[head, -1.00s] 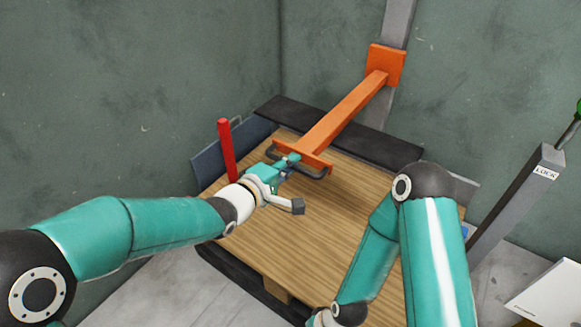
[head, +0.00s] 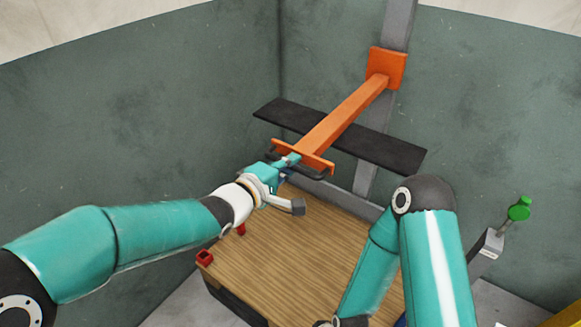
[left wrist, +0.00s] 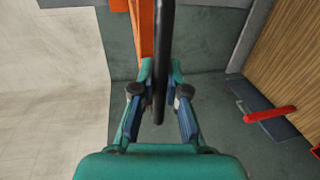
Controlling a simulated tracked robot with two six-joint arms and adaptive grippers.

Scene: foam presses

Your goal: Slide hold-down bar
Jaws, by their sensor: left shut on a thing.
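The hold-down bar is an orange arm (head: 343,115) on an orange bracket (head: 387,69) around a grey upright post (head: 397,20). A long black plate (head: 385,150) lies crosswise under it, raised well above the wooden surface. A dark handle (head: 318,173) hangs at the bar's near end. My left gripper (head: 288,163) is shut on this handle. In the left wrist view the dark handle (left wrist: 163,50) passes between the fingers (left wrist: 160,88), with the orange bar (left wrist: 145,35) behind. My right arm shows at the right, but its gripper is out of frame.
The wooden table top (head: 290,255) lies below, mostly clear. A red lever shows in the left wrist view (left wrist: 270,114), and a red block (head: 204,257) sits at the table's left edge. A grey post with a green knob (head: 520,208) stands right. Green walls close the back and left.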

